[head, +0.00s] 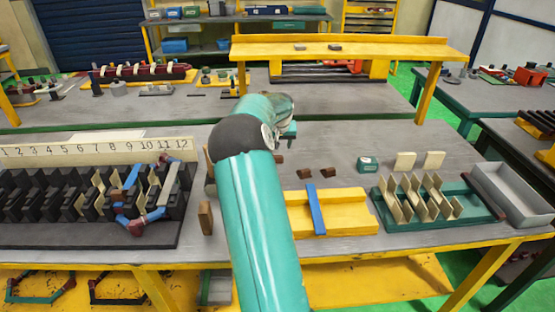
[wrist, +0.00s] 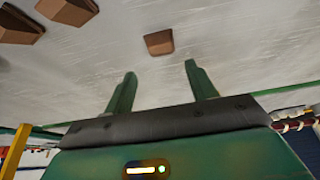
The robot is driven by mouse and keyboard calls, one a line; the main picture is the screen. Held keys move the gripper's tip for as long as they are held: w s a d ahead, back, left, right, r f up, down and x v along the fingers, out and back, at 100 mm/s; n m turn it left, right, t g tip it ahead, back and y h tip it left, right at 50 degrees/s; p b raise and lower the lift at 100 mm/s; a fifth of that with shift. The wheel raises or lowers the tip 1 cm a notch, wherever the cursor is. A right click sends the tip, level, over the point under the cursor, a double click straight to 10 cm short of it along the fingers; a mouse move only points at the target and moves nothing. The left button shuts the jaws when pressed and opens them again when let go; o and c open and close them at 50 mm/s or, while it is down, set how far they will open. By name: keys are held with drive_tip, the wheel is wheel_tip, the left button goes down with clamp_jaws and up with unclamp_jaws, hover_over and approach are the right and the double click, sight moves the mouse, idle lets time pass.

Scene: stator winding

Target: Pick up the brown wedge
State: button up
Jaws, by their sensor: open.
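Small brown wedges lie on the grey bench. In the wrist view, one brown wedge (wrist: 158,42) lies beyond my open gripper (wrist: 160,69), roughly in line with the gap between the two green fingers and not touching them. Two more brown wedges show at the upper left, a nearer one (wrist: 68,10) and another (wrist: 18,24), both cut by the frame edge. In the head view, two brown wedges (head: 305,173) (head: 328,172) lie right of my arm, and one (head: 278,159) sits close beside it. My arm hides most of the gripper there.
A yellow tray (head: 350,222) with a blue strip (head: 315,210) lies right of my arm. A green rack (head: 385,205) of cream pieces and a grey bin (head: 508,212) stand further right. A black slotted stator (head: 60,235) fills the left. A brown block (head: 206,218) stands beside it.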

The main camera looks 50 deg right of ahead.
drive_tip(key=shift+a+x, duration=0.15)
drive_tip(key=shift+x, duration=1.45)
drive_tip(key=shift+a+x, duration=0.15)
drive_tip(key=shift+x, duration=1.4)
drive_tip(key=shift+f, duration=0.1)
drive_tip(key=c, duration=1.1)
